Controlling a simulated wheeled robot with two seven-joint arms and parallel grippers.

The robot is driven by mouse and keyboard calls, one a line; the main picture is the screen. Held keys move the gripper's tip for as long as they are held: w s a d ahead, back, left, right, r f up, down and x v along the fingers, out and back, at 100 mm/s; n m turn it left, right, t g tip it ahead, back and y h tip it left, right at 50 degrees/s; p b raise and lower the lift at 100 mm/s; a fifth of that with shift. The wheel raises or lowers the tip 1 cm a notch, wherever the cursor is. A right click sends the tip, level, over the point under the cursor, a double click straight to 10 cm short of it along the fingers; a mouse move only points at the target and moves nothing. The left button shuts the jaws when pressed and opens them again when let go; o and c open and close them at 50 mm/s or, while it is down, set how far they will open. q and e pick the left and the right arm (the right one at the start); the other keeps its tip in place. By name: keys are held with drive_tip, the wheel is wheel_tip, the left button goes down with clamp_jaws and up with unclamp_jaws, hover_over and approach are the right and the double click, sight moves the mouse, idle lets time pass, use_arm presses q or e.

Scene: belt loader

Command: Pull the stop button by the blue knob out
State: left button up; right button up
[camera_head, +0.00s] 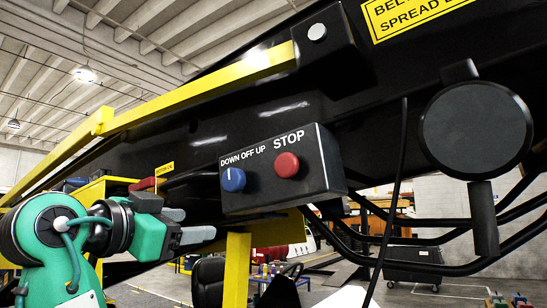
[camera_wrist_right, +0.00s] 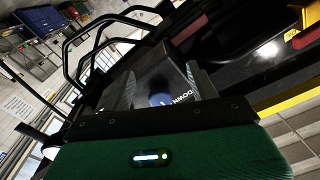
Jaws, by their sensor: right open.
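The red stop button (camera_head: 287,165) sits under the word STOP on the black control box (camera_head: 322,172). The blue knob (camera_head: 234,180) is on the same box face, left of the button, under DOWN OFF UP. My right gripper (camera_head: 200,224) is open and empty, left of and a little below the box, apart from it in the head view. In the right wrist view, the blue knob (camera_wrist_right: 159,100) shows between the two spread fingers of my right gripper (camera_wrist_right: 163,78). I cannot make out the stop button there. My left gripper is not in view.
A yellow rail (camera_head: 190,93) runs along the dark loader above the box. A round black disc (camera_head: 475,130) and black hoses (camera_head: 400,262) are to the right. A yellow post (camera_head: 237,268) stands below the box. The space in front of the box face looks clear.

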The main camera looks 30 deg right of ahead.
sight(283, 165)
drive_tip(key=s+a+r+m+g, duration=0.2)
drive_tip(key=s+r+m, duration=0.55)
drive_tip(key=s, duration=0.75)
drive_tip(key=shift+n+h, duration=0.3)
drive_tip(key=shift+n, duration=0.25)
drive_tip(key=p+x, duration=0.2)
drive_tip(key=x, duration=0.2)
drive_tip(key=r+p+x, duration=0.1)
drive_tip(key=p+x, duration=0.2)
drive_tip(key=x, duration=0.1)
drive_tip(key=p+x, duration=0.2)
drive_tip(key=x, duration=0.3)
drive_tip(key=shift+s+r, duration=0.15)
drive_tip(key=shift+r, duration=0.1)
drive_tip(key=shift+d+f+p, duration=0.1)
drive_tip(key=shift+d+p, duration=0.25)
drive_tip(key=shift+p, duration=0.05)
